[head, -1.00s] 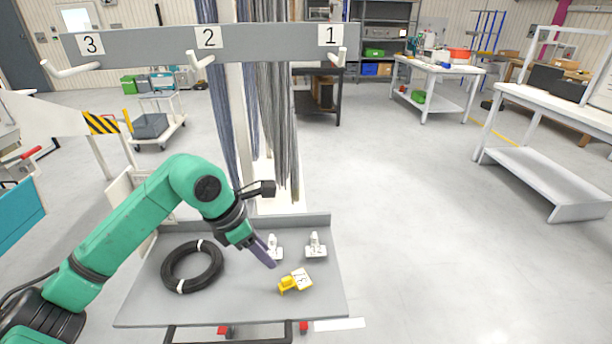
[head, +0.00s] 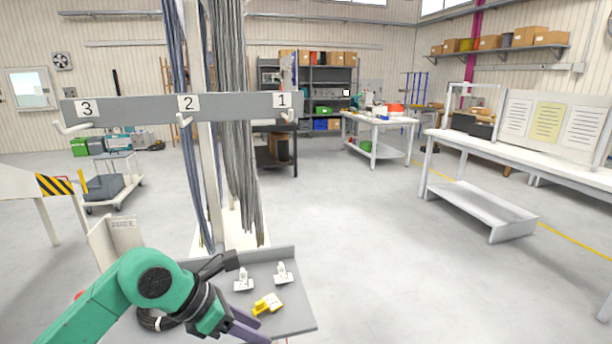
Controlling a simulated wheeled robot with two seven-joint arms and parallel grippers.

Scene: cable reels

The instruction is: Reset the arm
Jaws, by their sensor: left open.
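My left arm comes in from the lower left, and its green wrist and dark gripper (head: 246,328) hang over the front part of the grey tray table (head: 298,312). The purple-grey fingers point down and right, just below the yellow piece, and nothing shows between them. My right gripper is not in view. The black cable coil (head: 152,320) lies on the tray, mostly hidden behind my left arm.
A yellow piece with a white label (head: 267,304) and two white pieces (head: 243,281) (head: 283,273) are on the tray. Behind it stands a rack bar (head: 235,107) with hooks numbered 1 to 3 and hanging cables. Open floor lies right, before a white bench (head: 540,154).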

